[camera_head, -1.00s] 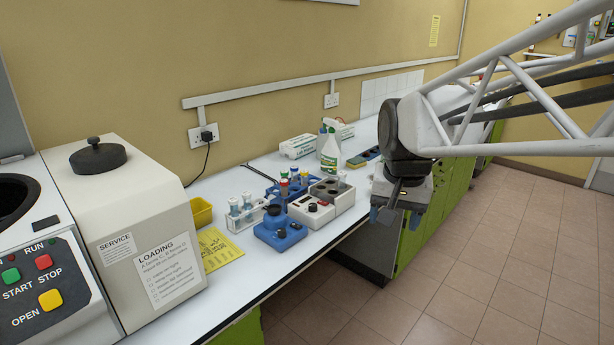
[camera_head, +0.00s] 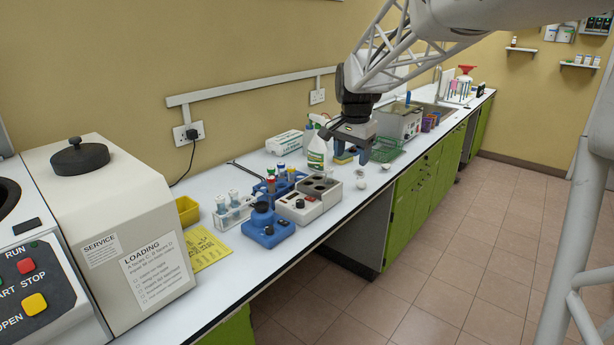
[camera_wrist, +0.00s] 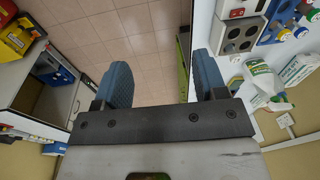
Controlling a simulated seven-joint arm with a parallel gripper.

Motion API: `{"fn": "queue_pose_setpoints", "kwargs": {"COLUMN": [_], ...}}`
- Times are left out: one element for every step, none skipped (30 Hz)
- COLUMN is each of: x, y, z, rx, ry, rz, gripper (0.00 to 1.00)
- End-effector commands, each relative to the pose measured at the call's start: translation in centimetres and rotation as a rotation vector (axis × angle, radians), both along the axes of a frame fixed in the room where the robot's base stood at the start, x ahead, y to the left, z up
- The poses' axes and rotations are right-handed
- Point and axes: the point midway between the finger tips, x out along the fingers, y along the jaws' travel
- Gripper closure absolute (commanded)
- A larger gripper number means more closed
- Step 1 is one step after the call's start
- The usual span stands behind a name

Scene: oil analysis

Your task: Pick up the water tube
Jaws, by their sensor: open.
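I cannot tell which tube holds water. Two pale-blue-topped tubes (camera_head: 234,199) stand in a white rack (camera_head: 232,218) on the bench. Several tubes with coloured caps (camera_head: 280,173) stand in a blue rack (camera_head: 262,188) just behind and to the right. My gripper (camera_head: 346,147) is open and empty, high above the bench, to the right of both racks and near the spray bottle. In the wrist view its two blue finger pads (camera_wrist: 161,68) are wide apart with floor beyond them. Part of the blue rack (camera_wrist: 287,18) shows at that view's upper right.
A blue device (camera_head: 268,230) and a grey-white block with round wells (camera_head: 310,200) stand in front of the blue rack. A spray bottle (camera_head: 317,152) and white box (camera_head: 285,143) are behind. A yellow bin (camera_head: 187,210) and large machine (camera_head: 105,220) are at left.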

Motion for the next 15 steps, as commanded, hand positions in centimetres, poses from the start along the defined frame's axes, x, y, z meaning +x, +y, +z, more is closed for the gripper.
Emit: {"fn": "queue_pose_setpoints", "kwargs": {"x": [1.3, 2.1, 3.0, 3.7, 4.4, 5.4, 6.1, 6.8, 7.7, 8.5, 9.2, 10.1, 10.8, 11.5, 12.4], "y": [0.0, 0.0, 0.0, 0.0, 0.0, 0.0, 0.0, 0.0, 0.0, 0.0, 0.0, 0.0, 0.0, 0.0, 0.0], "z": [-0.3, -0.5, -0.6, -0.8, -1.0, -1.2, -1.4, -1.5, -1.9, -2.0, -2.3, -2.6, -2.8, -3.1, -3.4], "rx": [0.003, 0.004, 0.005, 0.007, 0.008, 0.009, 0.011, 0.012, 0.013, 0.015, 0.016, 0.017, 0.018, 0.019, 0.021], "ry": [0.005, 0.008, 0.01, 0.013, 0.014, 0.018, 0.02, 0.021, 0.025, 0.026, 0.029, 0.031, 0.032, 0.036, 0.038], "rz": [-0.019, -0.031, -0.049, -0.06, -0.073, -0.09, -0.103, -0.115, -0.131, -0.144, -0.156, -0.174, -0.185, -0.198, -0.215], "gripper": [0.35, 0.35, 0.35, 0.35, 0.35, 0.35, 0.35, 0.35, 0.35, 0.35, 0.35, 0.35, 0.35, 0.35, 0.35]}}
